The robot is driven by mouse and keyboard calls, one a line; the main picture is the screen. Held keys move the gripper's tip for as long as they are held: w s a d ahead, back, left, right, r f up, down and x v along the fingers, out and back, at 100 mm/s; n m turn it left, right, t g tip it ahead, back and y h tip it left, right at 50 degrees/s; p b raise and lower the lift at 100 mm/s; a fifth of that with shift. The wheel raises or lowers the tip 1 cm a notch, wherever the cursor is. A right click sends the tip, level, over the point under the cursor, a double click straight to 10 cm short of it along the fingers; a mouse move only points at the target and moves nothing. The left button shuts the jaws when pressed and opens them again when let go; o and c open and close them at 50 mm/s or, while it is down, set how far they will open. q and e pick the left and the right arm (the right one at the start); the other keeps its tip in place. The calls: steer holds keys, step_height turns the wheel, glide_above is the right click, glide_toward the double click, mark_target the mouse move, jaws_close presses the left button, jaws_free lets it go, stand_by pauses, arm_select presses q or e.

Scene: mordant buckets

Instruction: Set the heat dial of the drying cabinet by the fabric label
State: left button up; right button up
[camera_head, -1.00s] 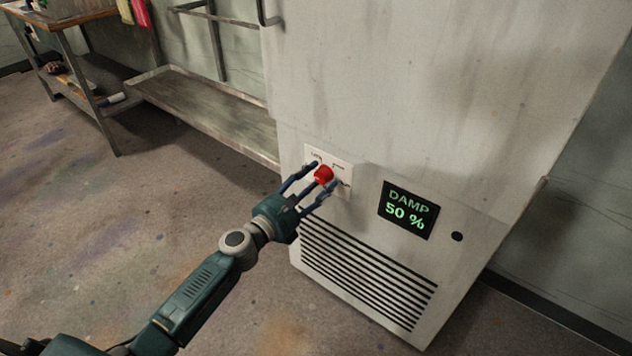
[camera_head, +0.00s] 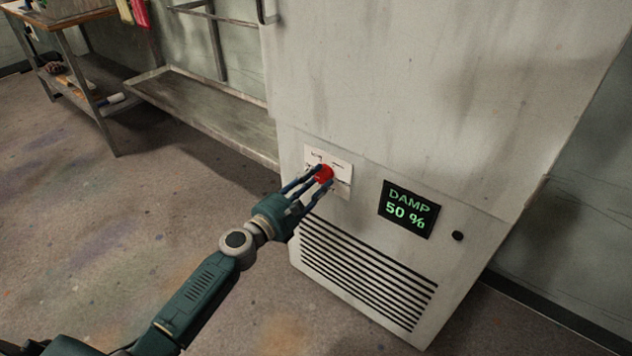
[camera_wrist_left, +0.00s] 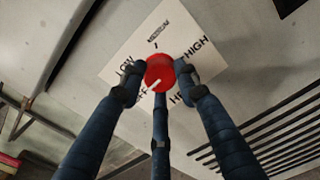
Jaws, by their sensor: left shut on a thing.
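The heat dial is a red round knob (camera_head: 325,173) on a white plate (camera_head: 345,166) low on the front of the grey drying cabinet (camera_head: 430,80). My left gripper (camera_head: 321,179) is shut on the knob. In the left wrist view the fingers (camera_wrist_left: 159,80) sit around the red knob (camera_wrist_left: 160,70). Its white mark points down-left, toward a partly hidden word ending in FF. LOW, MEDIUM and HIGH stand around the knob on the plate (camera_wrist_left: 150,38); another word is partly covered by a finger. I cannot make out a fabric label. My right gripper is out of view.
A black display (camera_head: 408,210) right of the dial reads DAMP 50 %. A vent grille (camera_head: 365,270) lies below, and a small black round spot (camera_head: 457,236) is at the right. A low metal shelf (camera_head: 205,110) and a workbench (camera_head: 75,50) stand left. The floor between is mostly clear.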

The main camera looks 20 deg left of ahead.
arm_select(q)
steer(key=shift+f+m, duration=0.1)
steer(key=shift+m, duration=0.9)
steer(key=m+b, duration=0.2)
steer(key=m, duration=0.4)
steer(key=shift+b, duration=0.4)
steer(key=m+b, duration=0.1)
steer(key=m, duration=0.4)
steer(key=shift+m+b, duration=0.35)
steer(key=shift+m, duration=0.05)
steer(key=m, duration=0.2)
steer(key=shift+m, duration=0.4)
steer(key=m, duration=0.2)
steer(key=shift+m, duration=0.3)
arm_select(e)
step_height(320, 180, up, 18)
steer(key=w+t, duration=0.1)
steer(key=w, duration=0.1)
arm_select(q)
steer(key=m, duration=0.2)
steer(key=shift+m, duration=0.3)
steer(key=shift+m+p, duration=0.45)
steer(key=shift+m, duration=1.35)
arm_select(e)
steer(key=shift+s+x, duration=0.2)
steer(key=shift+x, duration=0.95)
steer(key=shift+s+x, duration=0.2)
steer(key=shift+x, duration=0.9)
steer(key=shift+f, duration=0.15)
